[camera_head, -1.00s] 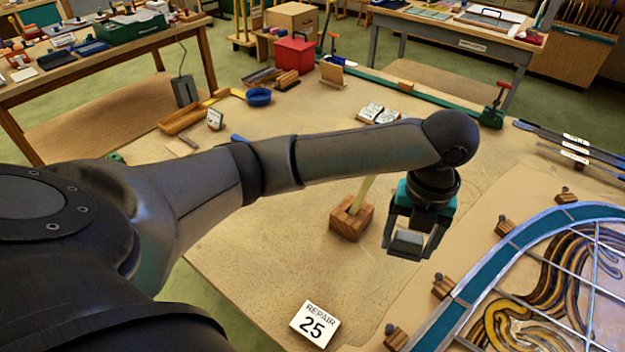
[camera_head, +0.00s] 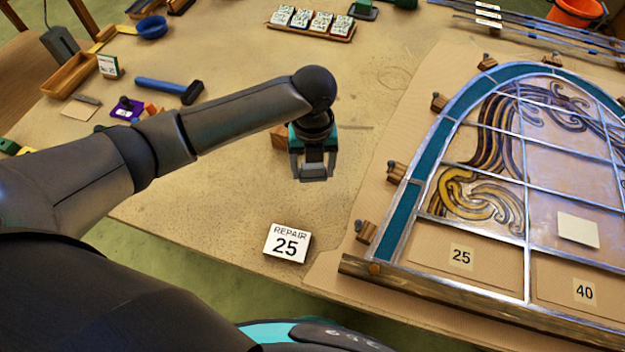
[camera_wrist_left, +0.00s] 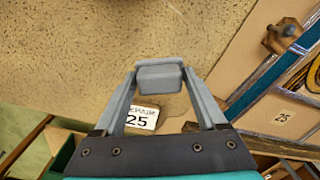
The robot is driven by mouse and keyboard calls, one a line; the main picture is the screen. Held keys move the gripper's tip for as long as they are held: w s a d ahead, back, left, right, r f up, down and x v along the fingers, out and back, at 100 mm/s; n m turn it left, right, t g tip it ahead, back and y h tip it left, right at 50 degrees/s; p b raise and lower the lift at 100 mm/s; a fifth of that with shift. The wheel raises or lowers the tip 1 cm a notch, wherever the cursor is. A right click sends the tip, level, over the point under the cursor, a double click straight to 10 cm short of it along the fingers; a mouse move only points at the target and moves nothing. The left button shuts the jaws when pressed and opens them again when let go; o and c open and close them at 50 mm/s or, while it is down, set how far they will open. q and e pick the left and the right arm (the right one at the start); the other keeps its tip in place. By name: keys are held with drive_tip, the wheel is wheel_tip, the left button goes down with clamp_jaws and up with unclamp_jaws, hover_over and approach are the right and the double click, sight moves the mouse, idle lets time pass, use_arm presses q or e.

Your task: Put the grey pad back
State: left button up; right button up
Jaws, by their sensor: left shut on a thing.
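The grey pad (camera_head: 313,172) is a small block held between the fingertips of my left gripper (camera_head: 312,162). The gripper is shut on it and holds it over the bare table, left of the leaded panel (camera_head: 405,205). In the left wrist view the pad (camera_wrist_left: 160,78) sits between the two fingers of the gripper (camera_wrist_left: 160,90), with the REPAIR 25 card partly behind them. A wooden block (camera_head: 279,138) is partly hidden behind the gripper. My right gripper is out of view.
The REPAIR 25 card (camera_head: 287,243) stands near the table's front edge. Wooden blocks (camera_head: 397,171) and a wooden bar (camera_head: 450,297) border the panel. A pale square (camera_head: 578,230) lies on the panel. A blue-handled hammer (camera_head: 168,88) lies farther left. Open tabletop surrounds the gripper.

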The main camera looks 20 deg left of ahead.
sight(313, 166)
use_arm(q)
wheel_tip(313, 166, down, 5)
drive_tip(key=shift+f+b, duration=0.15)
drive_tip(key=shift+b, duration=0.15)
drive_tip(key=shift+f, duration=0.15)
drive_tip(key=o, duration=1.5)
drive_tip(key=shift+o, duration=0.2)
wheel_tip(313, 166, up, 11)
drive_tip(key=shift+r+p, duration=0.15)
drive_tip(key=shift+p, duration=0.5)
drive_tip(key=shift+r, duration=0.55)
